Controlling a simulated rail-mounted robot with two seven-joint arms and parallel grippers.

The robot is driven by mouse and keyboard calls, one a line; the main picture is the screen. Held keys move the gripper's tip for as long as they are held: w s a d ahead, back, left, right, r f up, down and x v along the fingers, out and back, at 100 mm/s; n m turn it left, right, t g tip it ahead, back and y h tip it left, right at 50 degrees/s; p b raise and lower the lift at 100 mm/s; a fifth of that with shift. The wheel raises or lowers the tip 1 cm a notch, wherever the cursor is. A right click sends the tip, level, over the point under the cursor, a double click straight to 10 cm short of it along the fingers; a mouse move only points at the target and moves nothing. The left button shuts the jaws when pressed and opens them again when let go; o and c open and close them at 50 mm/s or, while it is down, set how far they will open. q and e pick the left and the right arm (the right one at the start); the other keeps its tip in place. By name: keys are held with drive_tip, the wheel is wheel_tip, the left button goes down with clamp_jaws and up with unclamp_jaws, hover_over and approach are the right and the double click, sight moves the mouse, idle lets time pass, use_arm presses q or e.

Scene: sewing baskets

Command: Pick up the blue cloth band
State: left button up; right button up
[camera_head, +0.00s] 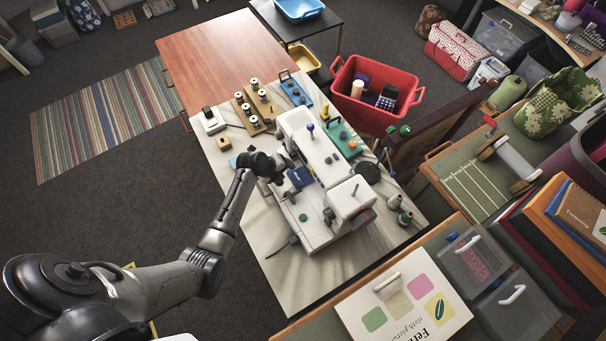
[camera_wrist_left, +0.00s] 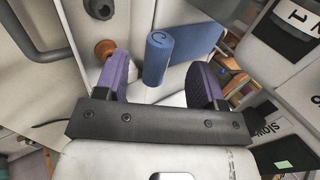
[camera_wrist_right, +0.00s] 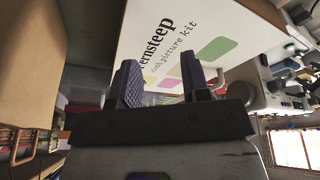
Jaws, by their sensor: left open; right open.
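The blue cloth band (camera_head: 300,177) lies on the white sewing machine (camera_head: 318,155) in the middle of the table. In the left wrist view the band (camera_wrist_left: 158,58) shows a rolled end, with a flat blue length (camera_wrist_left: 195,42) running behind it to the right. My left gripper (camera_head: 284,166) is open at the machine. In its wrist view the purple fingers (camera_wrist_left: 157,68) stand on either side of the rolled end, with gaps visible. My right gripper (camera_wrist_right: 160,68) is open and empty, facing a white picture kit box (camera_wrist_right: 180,50); it is outside the head view.
Spools on a wooden board (camera_head: 256,108), a blue tray (camera_head: 296,89) and a green tray (camera_head: 344,139) stand behind the machine. A red basket (camera_head: 375,113) is at the back right. The picture kit box (camera_head: 404,307) lies at the front right. The wooden table end (camera_head: 215,60) is clear.

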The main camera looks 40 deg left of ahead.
sight(288, 172)
use_arm(q)
drive_tip(key=shift+x, duration=2.1)
drive_tip(key=shift+a, duration=0.15)
drive_tip(key=shift+c, duration=0.4)
drive_tip(key=c, duration=0.9)
